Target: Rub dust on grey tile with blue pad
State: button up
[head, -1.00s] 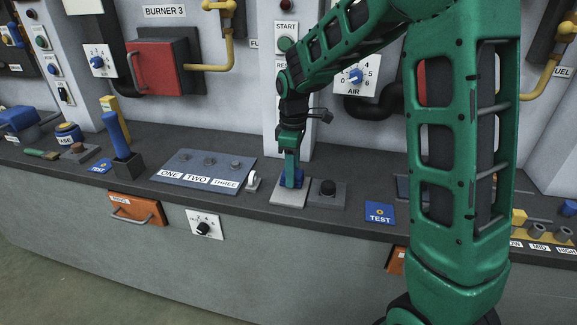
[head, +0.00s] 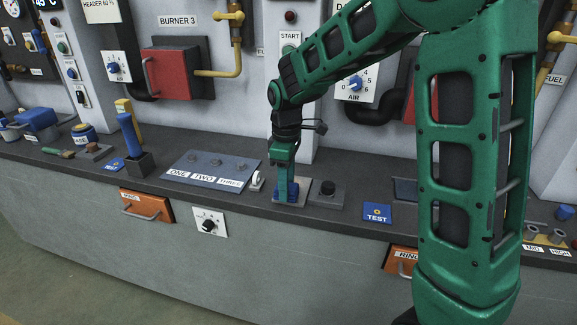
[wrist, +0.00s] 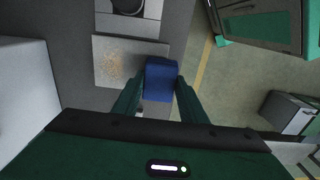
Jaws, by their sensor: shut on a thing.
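The grey tile (wrist: 135,51) lies on the dark counter, and it also shows in the head view (head: 304,199) under the end of my arm. A patch of tan dust (wrist: 115,66) is on the tile. The blue pad (wrist: 160,80) is between the fingers of my gripper (wrist: 155,88), which is shut on it. In the wrist view the pad covers one corner of the tile, beside the dust. The head view shows the pad (head: 287,194) low at the tile's left part; whether it touches the tile is unclear.
A small white roller-like item (head: 257,181) and the ONE TWO THREE panel (head: 212,170) are to the left. A blue TEST card (head: 377,213) lies to the right. The counter's front edge is close.

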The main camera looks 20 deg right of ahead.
jog(key=shift+r, duration=3.55)
